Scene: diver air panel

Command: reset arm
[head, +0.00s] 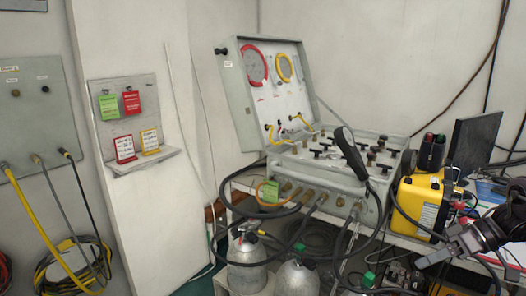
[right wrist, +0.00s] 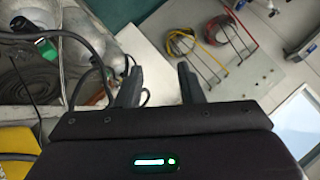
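My right gripper (head: 436,256) comes in at the lower right of the head view, in front of the yellow box. In the right wrist view its two dark fingers (right wrist: 160,72) stand apart with nothing between them. My left gripper is in neither view. The open diver air panel case (head: 318,172) stands on a bench in the middle of the head view, with gauges in its raised lid (head: 276,85) and several knobs and hoses on its front.
A yellow box (head: 424,203), a dark monitor (head: 475,140) and radios (head: 431,150) crowd the right. Gas cylinders (head: 247,262) and looped black hoses are below the panel. A wall board with tags (head: 130,110) and a hose panel (head: 35,115) are left.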

